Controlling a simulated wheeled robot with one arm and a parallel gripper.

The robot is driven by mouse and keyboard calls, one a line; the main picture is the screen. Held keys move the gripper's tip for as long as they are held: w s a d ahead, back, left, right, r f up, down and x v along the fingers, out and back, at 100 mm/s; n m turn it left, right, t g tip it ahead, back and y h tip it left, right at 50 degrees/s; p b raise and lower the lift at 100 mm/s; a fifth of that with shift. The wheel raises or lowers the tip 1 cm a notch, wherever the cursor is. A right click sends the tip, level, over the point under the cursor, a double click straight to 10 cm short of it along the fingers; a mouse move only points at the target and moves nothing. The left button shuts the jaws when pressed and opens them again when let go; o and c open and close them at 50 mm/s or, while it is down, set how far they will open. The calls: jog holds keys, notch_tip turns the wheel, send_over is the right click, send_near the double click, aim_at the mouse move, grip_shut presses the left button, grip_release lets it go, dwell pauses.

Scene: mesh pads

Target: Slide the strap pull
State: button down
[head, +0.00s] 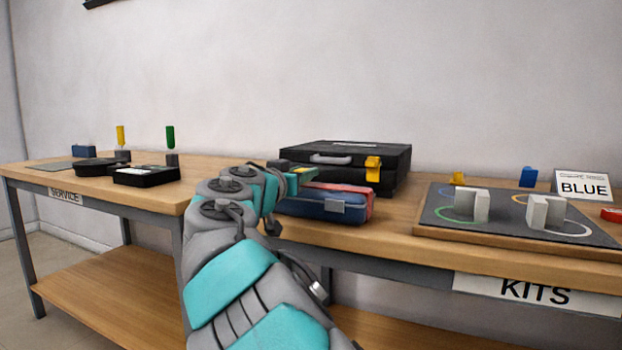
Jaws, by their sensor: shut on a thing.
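A soft blue case with red edging (320,206) lies on the bench in front of a black case. A light grey tab (334,207) shows on its front face. My gripper (301,178) is at the left end of the blue case, just above its top. It is shut on a small yellow-green piece, which I take to be the strap pull (304,171). My teal and grey wrist hides the left end of the blue case and most of the grasp, so the exact contact is unclear.
The black hard case (345,158) has a grey handle and a yellow latch (373,168). To the right, a dark board (440,205) bears grey blocks and coloured rings. A "BLUE" sign (583,187) stands behind it. Black trays (147,176) sit on the left bench.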

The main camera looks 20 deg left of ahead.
jog(key=shift+a, duration=0.35)
jog(key=c, duration=0.5)
grip_release()
jog(key=shift+s+a+b, duration=0.15)
jog(key=shift+s+b, duration=0.1)
jog(key=shift+s, duration=1.7)
jog(key=shift+s+a+b, duration=0.15)
jog(key=shift+s+b, duration=0.05)
jog(key=shift+s, duration=1.75)
